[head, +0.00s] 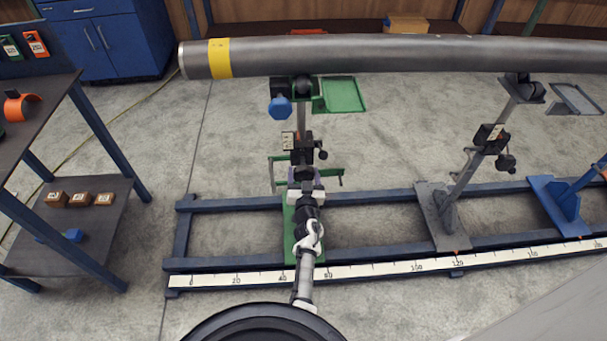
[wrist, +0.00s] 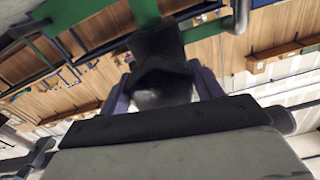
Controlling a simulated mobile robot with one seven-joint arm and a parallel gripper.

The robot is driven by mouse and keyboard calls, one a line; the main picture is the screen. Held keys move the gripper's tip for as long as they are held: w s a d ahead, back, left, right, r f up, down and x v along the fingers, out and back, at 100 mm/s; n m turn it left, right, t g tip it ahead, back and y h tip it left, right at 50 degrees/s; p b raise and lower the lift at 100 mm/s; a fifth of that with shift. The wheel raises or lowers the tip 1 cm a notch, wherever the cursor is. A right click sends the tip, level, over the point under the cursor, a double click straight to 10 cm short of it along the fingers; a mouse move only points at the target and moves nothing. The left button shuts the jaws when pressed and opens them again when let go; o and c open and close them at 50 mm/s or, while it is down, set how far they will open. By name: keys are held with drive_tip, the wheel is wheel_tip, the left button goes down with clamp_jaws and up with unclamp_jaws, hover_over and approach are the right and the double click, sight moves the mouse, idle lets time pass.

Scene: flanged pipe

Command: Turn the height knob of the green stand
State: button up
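The green stand (head: 290,238) has its base on the blue rail frame and its column rising under the pipe. In the head view, my gripper (head: 304,178) is in front of the column, low on the stand, and my arm hides part of it. In the wrist view, a dark, rounded part (wrist: 162,88), apparently the height knob, lies between the two purple fingers of my gripper (wrist: 163,85). The fingers flank it closely on both sides. Whether they press on it I cannot tell. The knob is hidden behind my gripper in the head view.
A long grey pipe (head: 380,56) with a yellow band spans above the stands. A grey stand (head: 440,212) and a blue stand (head: 560,200) are farther right on the rail. A white scale (head: 380,265) runs along the front. A shelf table (head: 88,185) stands left.

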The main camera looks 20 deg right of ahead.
drive_tip(key=c, duration=0.5)
drive_tip(key=shift+n, duration=0.3)
drive_tip(key=n, duration=0.4)
drive_tip(key=shift+d, duration=0.1)
drive_tip(key=n, duration=0.5)
drive_tip(key=shift+r+n, duration=0.1)
drive_tip(key=shift+n, duration=0.3)
drive_tip(key=n, duration=0.5)
drive_tip(key=shift+d+r+n, duration=0.1)
drive_tip(key=shift+d+n, duration=0.05)
drive_tip(key=shift+n, duration=0.15)
drive_tip(key=n+b, duration=0.1)
drive_tip(key=n, duration=0.4)
drive_tip(key=shift+r+n, duration=0.15)
drive_tip(key=shift+n, duration=0.15)
drive_tip(key=shift+n, duration=0.3)
